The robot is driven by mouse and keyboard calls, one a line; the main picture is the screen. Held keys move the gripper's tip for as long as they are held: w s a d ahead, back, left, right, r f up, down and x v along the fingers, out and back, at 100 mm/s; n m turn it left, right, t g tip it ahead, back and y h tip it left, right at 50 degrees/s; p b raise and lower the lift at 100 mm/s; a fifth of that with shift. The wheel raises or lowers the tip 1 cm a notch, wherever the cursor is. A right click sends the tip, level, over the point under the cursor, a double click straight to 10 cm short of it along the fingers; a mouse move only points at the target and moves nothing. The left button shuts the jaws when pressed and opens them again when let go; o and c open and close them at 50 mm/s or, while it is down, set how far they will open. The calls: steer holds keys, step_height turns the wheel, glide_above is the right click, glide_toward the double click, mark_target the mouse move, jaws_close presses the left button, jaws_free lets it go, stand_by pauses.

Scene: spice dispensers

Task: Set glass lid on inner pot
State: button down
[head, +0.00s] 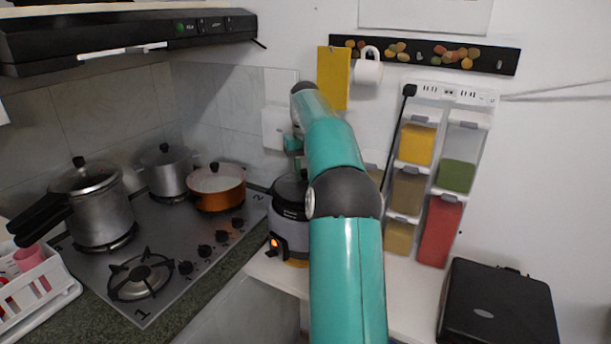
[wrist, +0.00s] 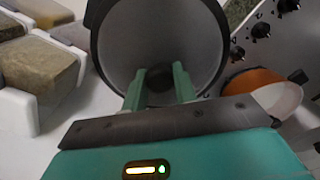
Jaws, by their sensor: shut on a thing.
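My gripper (wrist: 159,80) is shut on the dark knob (wrist: 158,92) of the glass lid, with one green finger on each side. The lid (wrist: 125,45) is a round grey disc in the wrist view, inside a dark rim. In the head view, the cooker (head: 291,228) with the inner pot stands on the white counter, dark on top, with an orange light on its front. My arm hides its right side and most of the gripper, which is above it. The inner pot cannot be told apart from the lid, nor whether the lid touches it.
An orange pan (head: 216,187) and steel pots stand on the stove (head: 185,240) to the left; the pan also shows in the wrist view (wrist: 265,85). Spice dispensers (head: 436,180) hang at right of the arm. A black appliance (head: 497,305) sits at the lower right.

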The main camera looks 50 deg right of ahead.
steer(key=shift+s+f, duration=0.1)
steer(key=shift+f, duration=0.65)
steer(key=c, duration=1.1)
jaws_free()
steer(key=shift+a+f, duration=0.1)
steer(key=shift+a, duration=0.1)
